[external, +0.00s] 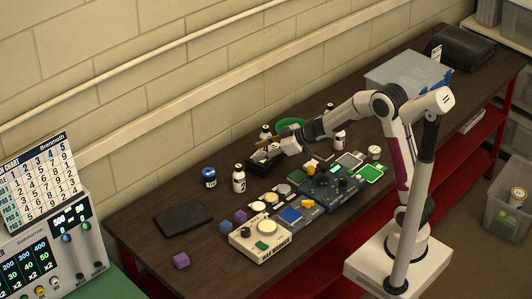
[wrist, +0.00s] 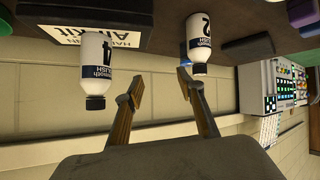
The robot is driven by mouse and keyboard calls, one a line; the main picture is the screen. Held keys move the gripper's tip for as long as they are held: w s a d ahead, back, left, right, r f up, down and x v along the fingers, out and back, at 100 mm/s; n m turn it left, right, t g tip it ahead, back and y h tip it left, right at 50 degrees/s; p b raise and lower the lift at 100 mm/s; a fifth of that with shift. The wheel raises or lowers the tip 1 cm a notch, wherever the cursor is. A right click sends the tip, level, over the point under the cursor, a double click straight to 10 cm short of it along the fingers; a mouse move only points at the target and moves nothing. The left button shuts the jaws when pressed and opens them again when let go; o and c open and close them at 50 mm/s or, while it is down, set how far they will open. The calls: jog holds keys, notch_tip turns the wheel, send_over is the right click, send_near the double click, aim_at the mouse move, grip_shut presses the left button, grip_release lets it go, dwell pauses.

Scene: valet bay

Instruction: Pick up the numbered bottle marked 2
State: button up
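The wrist view is upside down, with the table along its top. The bottle marked 2 (wrist: 199,42) is white with a dark label and black cap, beyond the right fingertip. A similar bottle marked 4 (wrist: 95,70) is to the left, beyond the left finger. My gripper (wrist: 159,88) is open, with nothing between its fingers. In the external view my gripper (external: 264,154) is low over the back of the table. A white bottle (external: 239,179) just left of it looks like the 2, but its number is too small to read there.
A blue jar (external: 209,177) and black pad (external: 184,218) lie left. Electronic modules (external: 262,240) and small blocks (external: 181,261) crowd the front. A green bowl (external: 291,126) and another bottle (external: 339,140) are right of my gripper. The wall runs close behind.

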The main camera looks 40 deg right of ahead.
aim_at(239, 169)
jog(key=s+a+r+n+y, duration=0.1)
jog(key=a+r+y, duration=0.3)
jog(key=a+r, duration=0.1)
jog(key=shift+s+a, duration=0.2)
jog(key=shift+a, duration=0.6)
jog(key=shift+f, duration=0.2)
jog(key=shift+f, duration=2.85)
jog(key=shift+f+x, duration=0.25)
jog(key=shift+x, duration=1.1)
jog(key=shift+f+x, duration=0.25)
jog(key=shift+x, duration=1.1)
jog(key=shift+s+d, duration=0.1)
jog(key=shift+s, duration=0.05)
